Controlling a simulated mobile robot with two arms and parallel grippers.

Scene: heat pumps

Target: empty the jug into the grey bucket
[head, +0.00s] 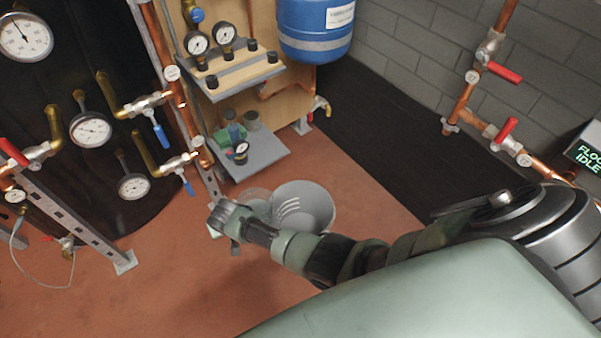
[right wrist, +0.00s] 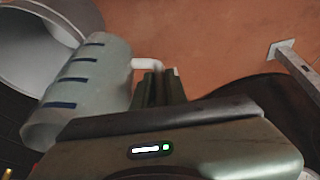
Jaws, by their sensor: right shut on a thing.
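The jug (right wrist: 85,92) is translucent with blue marks down its side. In the right wrist view it lies to the left of my right gripper (right wrist: 163,85), whose fingers are shut on its pale handle (right wrist: 147,64). In the head view my right gripper (head: 228,222) is just left of the grey bucket (head: 318,203), and the jug (head: 257,197) shows only partly behind it. The bucket stands on the floor, and its wall (right wrist: 75,12) fills the upper left of the right wrist view, beside the jug. The jug's contents and exact tilt are unclear. My left gripper is out of view.
A grey shelf (head: 262,158) with small items stands just behind the bucket. Pipes with gauges and valves rise at the left, near a metal frame foot (head: 124,262). A blue tank (head: 315,30) hangs above. The reddish floor in front of the bucket looks clear.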

